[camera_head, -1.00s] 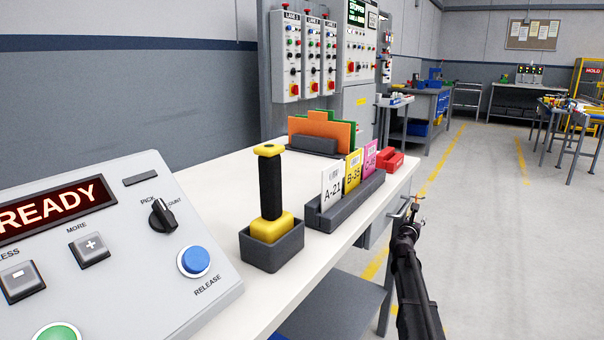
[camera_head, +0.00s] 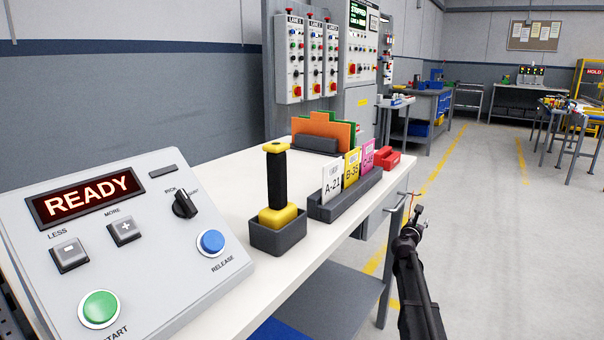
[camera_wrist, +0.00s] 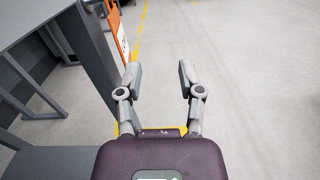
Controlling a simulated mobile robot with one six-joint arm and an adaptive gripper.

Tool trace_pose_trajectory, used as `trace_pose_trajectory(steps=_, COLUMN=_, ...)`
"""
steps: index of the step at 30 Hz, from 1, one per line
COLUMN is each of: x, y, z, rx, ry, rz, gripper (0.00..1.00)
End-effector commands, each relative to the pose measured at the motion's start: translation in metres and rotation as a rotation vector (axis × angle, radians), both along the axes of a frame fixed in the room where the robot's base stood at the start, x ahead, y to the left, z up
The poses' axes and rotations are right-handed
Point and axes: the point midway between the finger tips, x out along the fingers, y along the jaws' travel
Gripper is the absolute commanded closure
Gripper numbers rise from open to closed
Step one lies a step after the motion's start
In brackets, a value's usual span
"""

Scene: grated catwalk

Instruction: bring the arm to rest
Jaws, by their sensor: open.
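My arm reaches forward at the lower right of the head view, over the floor to the right of the bench. My gripper (camera_head: 418,214) is at its far end, beside the bench's right edge and apart from it. In the wrist view my gripper (camera_wrist: 158,78) shows two grey fingers spread wide, with only bare floor between them. It is open and holds nothing.
The white bench (camera_head: 225,190) carries a READY control panel (camera_head: 120,250), a yellow-black handled tool (camera_head: 277,185) in a grey holder, and a card rack (camera_head: 345,197). Clear floor (camera_head: 490,240) lies to the right. A bench leg (camera_wrist: 92,65) is left of my gripper.

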Motion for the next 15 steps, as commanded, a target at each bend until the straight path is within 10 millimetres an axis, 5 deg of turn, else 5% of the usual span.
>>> trace_pose_trajectory(steps=15, x=-0.021, y=0.002, z=-0.004, rx=0.151, ry=-0.063, rz=-0.053, gripper=0.51)
